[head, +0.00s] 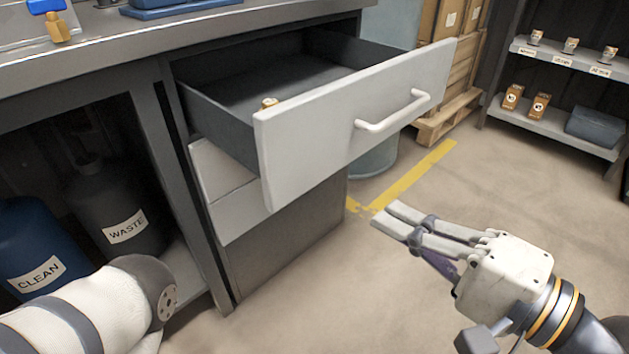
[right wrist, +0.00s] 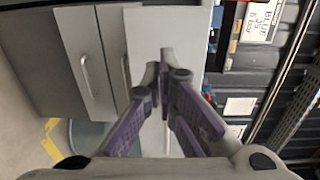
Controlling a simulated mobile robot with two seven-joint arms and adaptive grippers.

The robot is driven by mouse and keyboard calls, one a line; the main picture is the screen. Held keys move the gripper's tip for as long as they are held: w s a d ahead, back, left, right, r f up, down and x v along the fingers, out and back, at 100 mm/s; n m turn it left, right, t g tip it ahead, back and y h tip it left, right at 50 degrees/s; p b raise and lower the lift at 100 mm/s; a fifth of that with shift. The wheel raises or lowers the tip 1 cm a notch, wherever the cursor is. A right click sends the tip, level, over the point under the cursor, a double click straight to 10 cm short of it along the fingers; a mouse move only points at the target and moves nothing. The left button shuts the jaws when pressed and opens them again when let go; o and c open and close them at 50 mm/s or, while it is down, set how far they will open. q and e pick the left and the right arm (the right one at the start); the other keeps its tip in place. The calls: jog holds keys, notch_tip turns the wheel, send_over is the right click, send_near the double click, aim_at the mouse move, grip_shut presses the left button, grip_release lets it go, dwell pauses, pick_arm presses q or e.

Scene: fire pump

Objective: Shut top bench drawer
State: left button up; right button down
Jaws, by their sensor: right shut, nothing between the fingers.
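The top bench drawer is pulled well out from under the bench. Its pale grey front (head: 310,135) has a white bar handle (head: 393,111). A small orange-and-white item (head: 269,103) shows just over its front edge, mostly hidden. My right gripper (head: 386,218) is shut and empty, below and to the right of the drawer front, apart from it. In the right wrist view its fingertips (right wrist: 166,65) meet before a pale panel (right wrist: 165,25), apparently the drawer front. My left arm enters at lower left in the head view, its gripper out of sight.
Below is another drawer front (head: 222,195). The bench top (head: 200,45) runs above. Blue "CLEAN" (head: 35,235) and dark "WASTE" (head: 105,200) containers stand beneath at left. A shelf rack (head: 560,125) stands at right. Floor before the drawer is clear.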

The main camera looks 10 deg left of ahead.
aim_at(297, 152)
pick_arm(q)
jog(key=shift+s+f+b, duration=0.25)
jog(key=shift+f+b, duration=0.05)
jog(key=shift+f, duration=0.2)
pick_arm(e)
jog(key=x, duration=0.4)
jog(key=r+x, duration=0.1)
jog(key=x, duration=0.4)
jog(key=r+x, duration=0.1)
jog(key=x, duration=0.4)
jog(key=shift+w+d, duration=0.1)
